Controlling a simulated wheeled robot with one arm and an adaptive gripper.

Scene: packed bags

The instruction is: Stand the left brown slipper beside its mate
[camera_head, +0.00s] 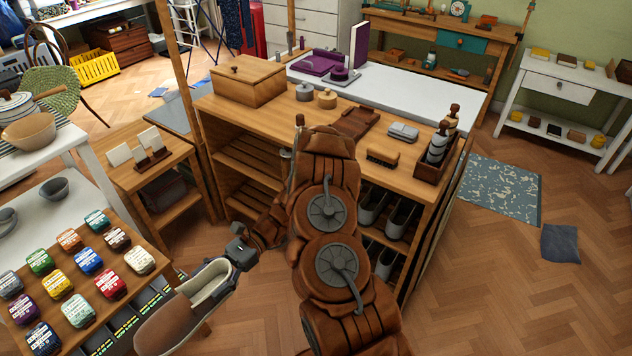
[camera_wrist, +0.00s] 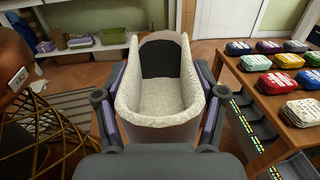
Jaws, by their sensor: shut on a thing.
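Grey shoes (camera_head: 372,208) stand in the lower shelf of the wooden bench, partly hidden by my arm. I cannot make out a matching brown slipper.
The wooden bench (camera_head: 282,118) holds a wooden box (camera_head: 248,82), a brush (camera_head: 382,157) and a bottle crate (camera_head: 432,168). Floor at lower right (camera_head: 500,300) is clear.

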